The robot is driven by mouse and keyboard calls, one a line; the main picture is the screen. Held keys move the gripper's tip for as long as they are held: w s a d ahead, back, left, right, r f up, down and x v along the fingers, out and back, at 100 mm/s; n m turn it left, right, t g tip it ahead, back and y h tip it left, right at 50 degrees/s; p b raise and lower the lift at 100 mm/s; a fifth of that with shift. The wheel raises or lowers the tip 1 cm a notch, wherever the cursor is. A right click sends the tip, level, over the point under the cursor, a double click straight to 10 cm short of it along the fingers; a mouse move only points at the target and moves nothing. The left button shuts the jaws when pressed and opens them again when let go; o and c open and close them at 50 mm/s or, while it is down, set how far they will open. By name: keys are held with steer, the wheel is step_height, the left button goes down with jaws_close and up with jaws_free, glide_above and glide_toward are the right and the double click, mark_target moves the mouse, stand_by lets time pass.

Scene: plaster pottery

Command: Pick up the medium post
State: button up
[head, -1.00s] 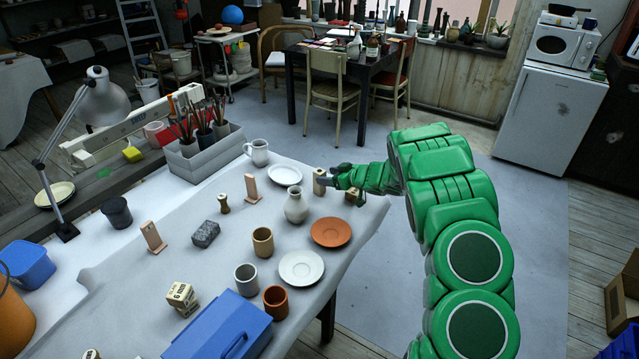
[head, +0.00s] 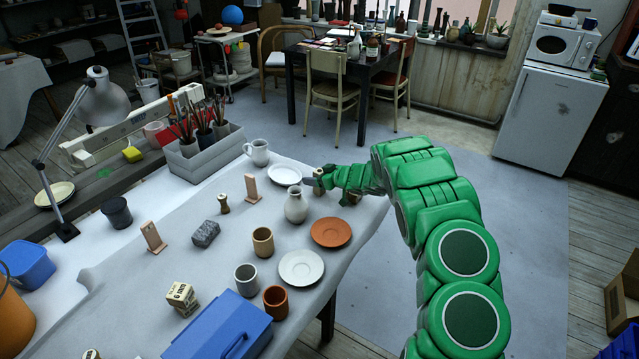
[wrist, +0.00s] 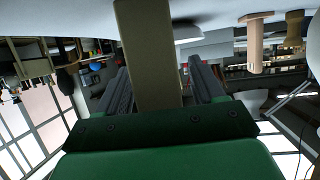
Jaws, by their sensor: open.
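A beige post (head: 318,171) stands upright on the cloth-covered table (head: 210,285), near its far right corner. It looks like the medium post, though its size is hard to judge here. My gripper (head: 319,180) is at this post, reaching in from the right and hiding much of it. In the wrist view, which looks upside down, the post (wrist: 150,55) rises between the two dark fingers of my gripper (wrist: 158,68). The fingers are open, one on each side of it; I cannot tell whether either touches it.
A white plate (head: 285,174) lies just left of the post, and a pale vase (head: 296,206) stands in front. A terracotta plate (head: 331,232) is nearer. Open floor lies right of the table.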

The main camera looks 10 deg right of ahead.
steer(key=shift+c, duration=0.3)
steer(key=c, duration=1.2)
steer(key=shift+o, duration=0.2)
steer(key=shift+r, duration=0.45)
step_height(320, 180, up, 2)
steer(key=shift+r, duration=0.15)
steer(key=s+r, duration=1)
steer(key=s, duration=0.4)
steer(key=shift+a, duration=0.35)
